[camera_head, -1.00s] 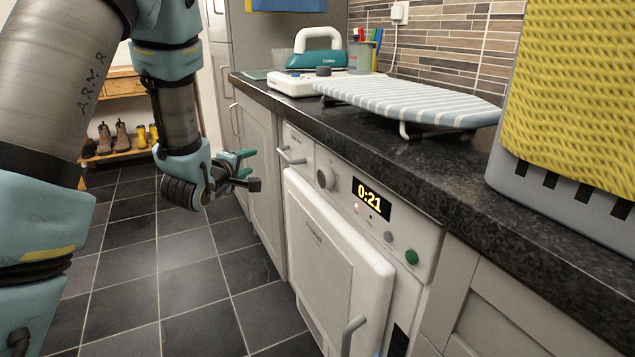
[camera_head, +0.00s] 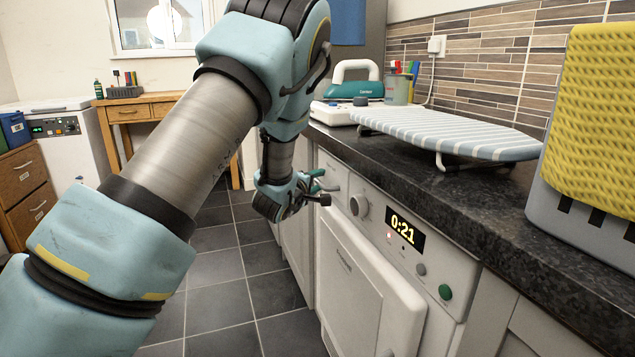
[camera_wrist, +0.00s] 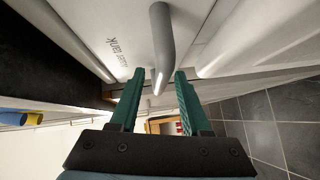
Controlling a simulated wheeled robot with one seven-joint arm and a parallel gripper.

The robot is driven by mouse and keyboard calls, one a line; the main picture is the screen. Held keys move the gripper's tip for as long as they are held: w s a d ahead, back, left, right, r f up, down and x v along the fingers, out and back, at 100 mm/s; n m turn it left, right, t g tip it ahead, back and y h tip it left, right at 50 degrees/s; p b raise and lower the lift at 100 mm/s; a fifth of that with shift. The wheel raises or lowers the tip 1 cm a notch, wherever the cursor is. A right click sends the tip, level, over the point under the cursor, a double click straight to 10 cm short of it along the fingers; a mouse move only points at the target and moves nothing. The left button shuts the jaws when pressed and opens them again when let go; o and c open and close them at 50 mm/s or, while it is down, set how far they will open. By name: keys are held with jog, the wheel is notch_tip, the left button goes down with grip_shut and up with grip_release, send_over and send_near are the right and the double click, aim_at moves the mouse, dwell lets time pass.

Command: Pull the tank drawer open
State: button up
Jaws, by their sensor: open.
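The tank drawer (camera_head: 336,171) is the small white front at the upper left of the white appliance, left of its round knob. It looks shut. In the wrist view its pale front (camera_wrist: 90,22) carries printed lettering that ends in "tank". A grey bar handle (camera_wrist: 161,40) stands out from it. My gripper (camera_head: 319,187) is at the drawer front, with green fingers apart. In the wrist view my gripper (camera_wrist: 160,73) is open, with the handle's end between the two fingers. I cannot tell whether either finger touches it.
The appliance (camera_head: 360,285) has a lit 0:21 display and a large door below. The dark worktop (camera_head: 455,190) overhangs it, bearing a striped ironing board (camera_head: 440,132) and a grey basket (camera_head: 580,225) with a yellow cloth. Tiled floor (camera_head: 225,300) is free at left.

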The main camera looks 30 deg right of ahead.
grip_shut()
dwell(0.4)
dwell(1.1)
